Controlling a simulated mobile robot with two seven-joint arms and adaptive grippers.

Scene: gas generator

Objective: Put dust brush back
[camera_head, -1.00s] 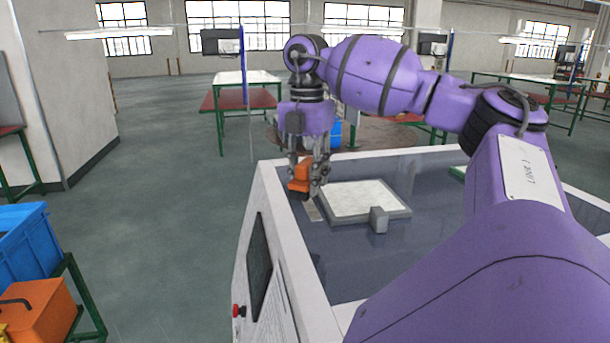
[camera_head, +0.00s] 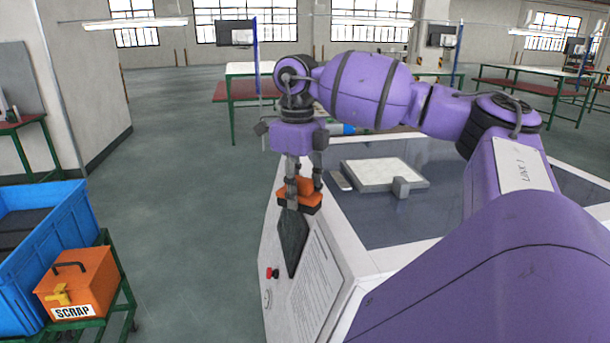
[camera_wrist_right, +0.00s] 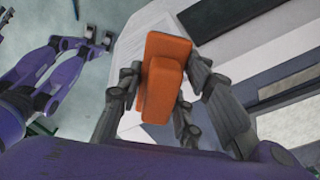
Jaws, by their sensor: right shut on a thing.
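The dust brush (camera_head: 303,190) is an orange block with a dark underside. My right gripper (camera_head: 304,184) is shut on it and holds it in front of the left side of the white machine, near its dark screen. In the right wrist view the orange brush (camera_wrist_right: 163,75) sits between the two fingers, which press on its sides. My left gripper shows in the right wrist view (camera_wrist_right: 98,38) at the upper left, away from the brush; I cannot tell whether it is open or shut.
The machine top (camera_head: 400,215) carries a pale square plate (camera_head: 382,172) with a small grey block. At lower left a green cart holds a blue crate (camera_head: 62,245) and an orange SCRAP box (camera_head: 80,285). Open floor (camera_head: 190,200) lies between cart and machine.

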